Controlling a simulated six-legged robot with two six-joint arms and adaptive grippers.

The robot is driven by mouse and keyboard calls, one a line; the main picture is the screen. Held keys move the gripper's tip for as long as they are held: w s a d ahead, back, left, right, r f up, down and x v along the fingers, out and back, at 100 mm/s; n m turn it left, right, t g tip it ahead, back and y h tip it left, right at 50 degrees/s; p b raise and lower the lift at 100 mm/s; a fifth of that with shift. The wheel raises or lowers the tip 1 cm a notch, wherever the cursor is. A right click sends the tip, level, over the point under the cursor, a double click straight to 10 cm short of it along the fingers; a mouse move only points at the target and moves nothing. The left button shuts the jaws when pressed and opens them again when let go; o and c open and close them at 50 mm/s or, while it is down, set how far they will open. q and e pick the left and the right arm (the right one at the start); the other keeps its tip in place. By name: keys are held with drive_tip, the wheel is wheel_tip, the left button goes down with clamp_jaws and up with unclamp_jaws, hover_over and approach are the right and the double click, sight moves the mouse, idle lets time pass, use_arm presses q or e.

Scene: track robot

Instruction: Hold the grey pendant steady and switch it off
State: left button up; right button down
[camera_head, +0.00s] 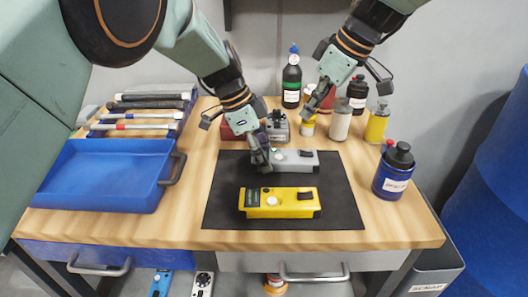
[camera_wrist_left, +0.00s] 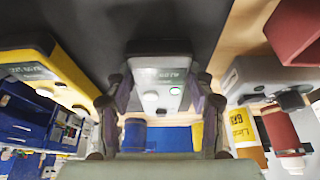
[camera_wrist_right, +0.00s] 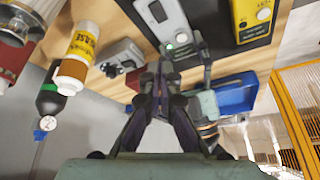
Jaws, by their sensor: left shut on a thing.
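The grey pendant (camera_head: 295,158) lies flat on the black mat (camera_head: 340,205), behind the yellow pendant. My left gripper (camera_head: 262,160) is shut on its left end. In the left wrist view the grey pendant (camera_wrist_left: 160,70) sits between the two fingers, with a white button and a lit green button or lamp on its face. The green light also shows on the grey pendant in the right wrist view (camera_wrist_right: 168,22). My right gripper (camera_head: 315,103) hangs above the bottles behind the pendant, apart from it. In its wrist view its fingertips (camera_wrist_right: 161,72) are together and empty.
The yellow pendant (camera_head: 285,203) lies at the front of the mat. A grey device (camera_head: 278,128) stands behind the mat. Several bottles, including a blue one (camera_head: 393,172), stand at the back and right. A blue tray (camera_head: 100,175) is at left. The mat's front right is clear.

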hover_over(297, 153)
drive_tip(key=d, duration=0.1)
drive_tip(key=shift+s+d+f, duration=0.1)
drive_tip(key=shift+s+f, duration=0.05)
drive_tip(key=shift+f, duration=1)
drive_tip(key=shift+s+d+f, duration=0.1)
drive_tip(key=shift+s+f, duration=0.05)
drive_tip(key=shift+f, duration=0.95)
drive_tip(key=shift+s+f, duration=0.15)
drive_tip(key=shift+f, duration=1)
drive_tip(key=shift+f, duration=0.95)
drive_tip(key=shift+r, duration=3.05)
use_arm(q)
drive_tip(key=o, duration=1.6)
drive_tip(key=shift+o, duration=0.2)
drive_tip(key=shift+r, duration=0.1)
